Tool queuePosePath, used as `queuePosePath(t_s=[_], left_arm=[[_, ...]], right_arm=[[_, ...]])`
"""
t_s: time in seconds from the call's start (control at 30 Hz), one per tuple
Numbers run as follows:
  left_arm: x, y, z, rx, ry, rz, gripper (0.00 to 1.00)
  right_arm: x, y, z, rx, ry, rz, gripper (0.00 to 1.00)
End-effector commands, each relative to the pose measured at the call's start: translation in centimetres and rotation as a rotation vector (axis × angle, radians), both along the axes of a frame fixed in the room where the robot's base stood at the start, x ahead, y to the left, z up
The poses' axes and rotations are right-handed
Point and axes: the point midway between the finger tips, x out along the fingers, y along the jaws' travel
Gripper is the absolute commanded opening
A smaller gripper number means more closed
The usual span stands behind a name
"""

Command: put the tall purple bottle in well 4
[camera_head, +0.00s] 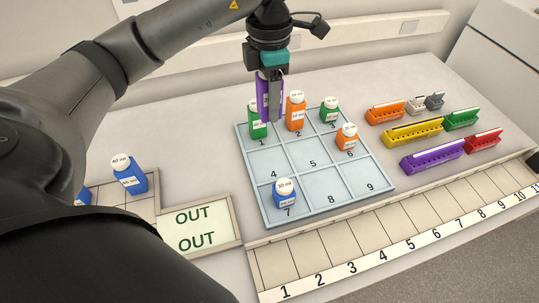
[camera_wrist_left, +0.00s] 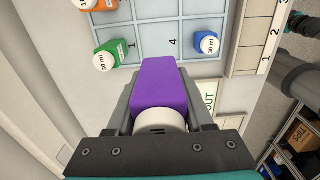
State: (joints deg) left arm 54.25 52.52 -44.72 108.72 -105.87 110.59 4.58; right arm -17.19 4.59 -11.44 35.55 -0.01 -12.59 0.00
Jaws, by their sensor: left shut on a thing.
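The tall purple bottle (camera_head: 263,95) is between the fingers of my left gripper (camera_head: 271,104), which is shut on it. The bottle also shows in the left wrist view (camera_wrist_left: 164,86), its white cap nearest the camera. In the head view it is raised at the back left of the tray, partly in front of the green bottle in well 1. The light blue tray (camera_head: 352,200) has numbered wells. Well 4 (camera_head: 269,163) holds nothing and lies in front of well 1. My right gripper is not in view.
In the tray, a green bottle (camera_head: 257,128) stands in well 1, an orange one (camera_head: 297,116) in well 2, a green one (camera_head: 329,113) in 3, an orange one (camera_head: 346,139) in 6 and a blue one (camera_head: 284,196) in 7. Colored racks (camera_head: 432,156) stand right; an OUT plate (camera_head: 213,210) lies left.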

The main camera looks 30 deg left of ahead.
Motion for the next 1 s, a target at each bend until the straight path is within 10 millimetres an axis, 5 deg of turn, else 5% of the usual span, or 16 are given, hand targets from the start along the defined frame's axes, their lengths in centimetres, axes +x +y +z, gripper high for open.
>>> queuePosePath(t_s=[0.4,1.0], left_arm=[[-0.1,0.0,-10.7,0.0,0.004,-0.003,0.0],[0.0,0.0,-16.6,0.001,-0.001,-0.005,0.0]], right_arm=[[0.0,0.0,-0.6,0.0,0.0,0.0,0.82],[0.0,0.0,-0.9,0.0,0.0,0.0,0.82]])
